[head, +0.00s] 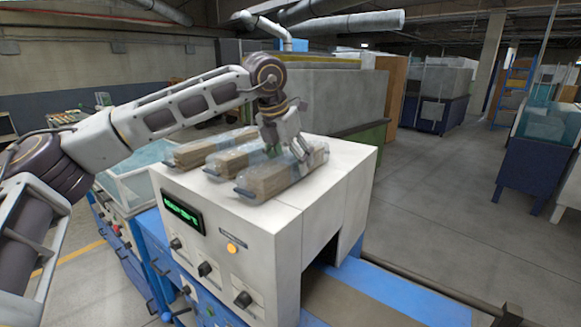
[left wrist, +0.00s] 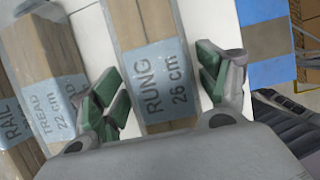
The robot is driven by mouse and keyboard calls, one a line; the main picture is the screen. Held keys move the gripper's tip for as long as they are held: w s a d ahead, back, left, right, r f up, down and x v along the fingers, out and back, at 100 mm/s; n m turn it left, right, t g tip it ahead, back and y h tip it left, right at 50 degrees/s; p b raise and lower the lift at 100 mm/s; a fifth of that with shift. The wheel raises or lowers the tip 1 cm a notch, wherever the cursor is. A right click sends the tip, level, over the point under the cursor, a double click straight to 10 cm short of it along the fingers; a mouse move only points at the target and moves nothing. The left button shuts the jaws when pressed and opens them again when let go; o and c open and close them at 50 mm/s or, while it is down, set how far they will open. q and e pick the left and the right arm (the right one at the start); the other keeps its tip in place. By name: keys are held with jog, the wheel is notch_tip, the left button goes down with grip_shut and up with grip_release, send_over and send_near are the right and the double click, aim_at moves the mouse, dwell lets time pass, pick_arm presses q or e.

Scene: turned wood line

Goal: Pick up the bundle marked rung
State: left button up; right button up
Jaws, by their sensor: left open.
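The bundle marked rung (left wrist: 158,80) is wrapped light wood with a blue label reading "RUNG 26 cm". In the head view it appears to be the nearest, right-hand bundle (head: 262,183) on top of the white machine. My left gripper (head: 285,150) is over it, pointing down. In the left wrist view the open green-padded fingers (left wrist: 165,90) stand on either side of the labelled end, with nothing gripped. Whether they touch the bundle, and their exact height, I cannot tell. My right gripper is not in view.
The tread bundle (left wrist: 50,85) lies left of the rung bundle, with the rail bundle (left wrist: 12,125) beyond it. The white machine (head: 325,190) has knobs and a green display on its front. A blue-edged conveyor (head: 400,298) runs out to the right. Open floor lies beyond.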

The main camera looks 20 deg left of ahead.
aim_at(290, 157)
pick_arm(q)
jog(key=shift+f, duration=0.15)
jog(key=c, duration=1.4)
jog(key=shift+c, duration=0.2)
jog(key=shift+r, duration=5.05)
